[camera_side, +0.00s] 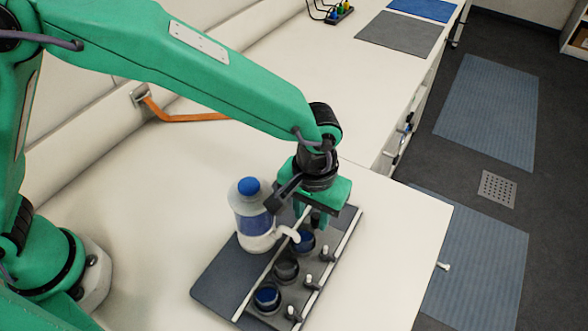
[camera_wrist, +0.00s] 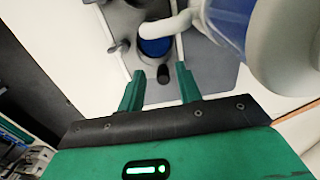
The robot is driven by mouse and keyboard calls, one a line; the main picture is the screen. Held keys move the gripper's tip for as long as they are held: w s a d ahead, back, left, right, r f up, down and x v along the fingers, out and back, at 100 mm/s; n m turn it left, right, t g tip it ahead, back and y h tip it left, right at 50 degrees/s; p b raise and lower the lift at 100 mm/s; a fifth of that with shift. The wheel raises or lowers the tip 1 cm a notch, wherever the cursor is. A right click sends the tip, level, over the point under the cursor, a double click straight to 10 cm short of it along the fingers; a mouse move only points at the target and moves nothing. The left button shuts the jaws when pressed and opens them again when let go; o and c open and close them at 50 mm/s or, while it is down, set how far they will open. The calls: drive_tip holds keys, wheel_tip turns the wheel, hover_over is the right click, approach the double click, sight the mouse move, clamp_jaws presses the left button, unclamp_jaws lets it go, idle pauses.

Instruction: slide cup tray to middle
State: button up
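The dark cup tray (camera_side: 288,291) lies between two pale rails on a dark base plate (camera_side: 220,281). It carries a blue-filled cup at the far end (camera_side: 304,241), a dark cup (camera_side: 286,268) in the middle and a blue-filled cup (camera_side: 267,296) at the near end. A bottle (camera_side: 253,212) with a blue cap stands left of the tray, its white spout over the far cup. My gripper (camera_side: 314,224) points down at the tray's far end. In the wrist view its fingers (camera_wrist: 160,70) are open, with a black knob (camera_wrist: 163,74) between or below them; contact is unclear.
An orange strap (camera_side: 185,117) lies at the back wall. The bench (camera_side: 145,240) is clear left of the plate; its edge lies to the right.

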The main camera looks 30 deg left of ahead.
drive_tip(key=shift+r, duration=0.9)
drive_tip(key=shift+w+a+r, duration=0.1)
drive_tip(key=shift+a+r, duration=0.05)
drive_tip(key=a+r+t+h, duration=0.1)
drive_tip(key=a+r, duration=0.6)
drive_tip(key=a, duration=0.3)
drive_tip(key=a+r+t, duration=0.2)
drive_tip(key=a+r, duration=0.4)
drive_tip(key=a, duration=0.3)
drive_tip(key=s+a+r+t, duration=0.2)
drive_tip(key=s+a+r, duration=0.1)
drive_tip(key=s+a, duration=0.7)
drive_tip(key=a, duration=0.3)
drive_tip(key=shift+a+r+y, duration=0.15)
drive_tip(key=shift+a+y, duration=0.25)
drive_tip(key=shift+o, duration=0.3)
drive_tip(key=shift+s+a+t, duration=0.3)
drive_tip(key=shift+s+a, duration=0.15)
drive_tip(key=shift+s, duration=0.2)
